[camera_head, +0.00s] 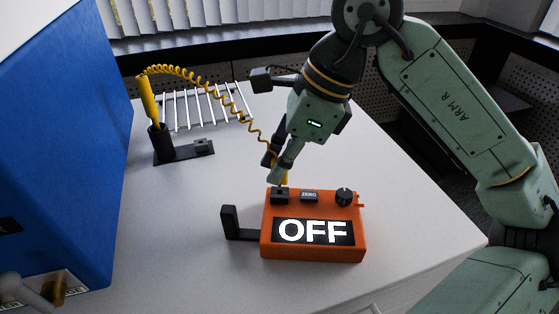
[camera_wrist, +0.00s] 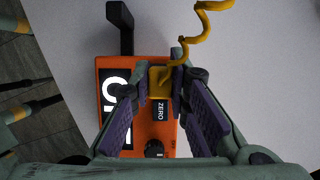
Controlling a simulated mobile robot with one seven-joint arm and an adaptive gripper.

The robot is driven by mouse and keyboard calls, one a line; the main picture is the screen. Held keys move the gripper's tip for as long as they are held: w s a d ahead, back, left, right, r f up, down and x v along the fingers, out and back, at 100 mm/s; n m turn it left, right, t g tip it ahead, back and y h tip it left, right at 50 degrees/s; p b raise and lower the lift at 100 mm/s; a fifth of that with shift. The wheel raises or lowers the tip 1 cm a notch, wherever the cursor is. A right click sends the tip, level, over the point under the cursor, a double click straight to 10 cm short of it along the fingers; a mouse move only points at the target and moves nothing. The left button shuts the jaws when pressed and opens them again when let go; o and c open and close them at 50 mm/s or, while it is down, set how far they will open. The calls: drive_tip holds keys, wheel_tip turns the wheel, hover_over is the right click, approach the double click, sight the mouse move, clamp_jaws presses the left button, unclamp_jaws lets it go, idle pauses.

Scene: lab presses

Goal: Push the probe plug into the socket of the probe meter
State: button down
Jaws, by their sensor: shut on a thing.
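The orange probe meter (camera_head: 313,254) lies on the white table with its display reading OFF. Its black socket block (camera_head: 279,196) is on the top left, beside the ZERO button (camera_head: 309,195) and a black knob (camera_head: 344,196). My gripper (camera_head: 277,168) is shut on the yellow probe plug (camera_head: 284,179), just above or at the socket; I cannot tell whether they touch. In the wrist view the plug (camera_wrist: 158,82) sits between the purple-padded fingers, over the meter (camera_wrist: 150,62). A coiled yellow cord (camera_head: 215,90) runs from it to the yellow probe (camera_head: 148,100).
The probe stands in a black holder (camera_head: 160,143) at the back left. A white wire rack (camera_head: 195,108) is behind it. A large blue box (camera_head: 55,130) fills the left side. A black bracket (camera_head: 230,222) sticks out left of the meter. The table's right side is clear.

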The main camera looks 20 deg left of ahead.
drive_tip(key=shift+f+b, duration=0.95)
drive_tip(key=shift+f, duration=0.1)
drive_tip(key=c, duration=1.5)
unclamp_jaws()
drive_tip(key=shift+o, duration=0.2)
drive_tip(key=shift+r, duration=0.1)
drive_tip(key=v, duration=1.2)
drive_tip(key=shift+d, duration=0.1)
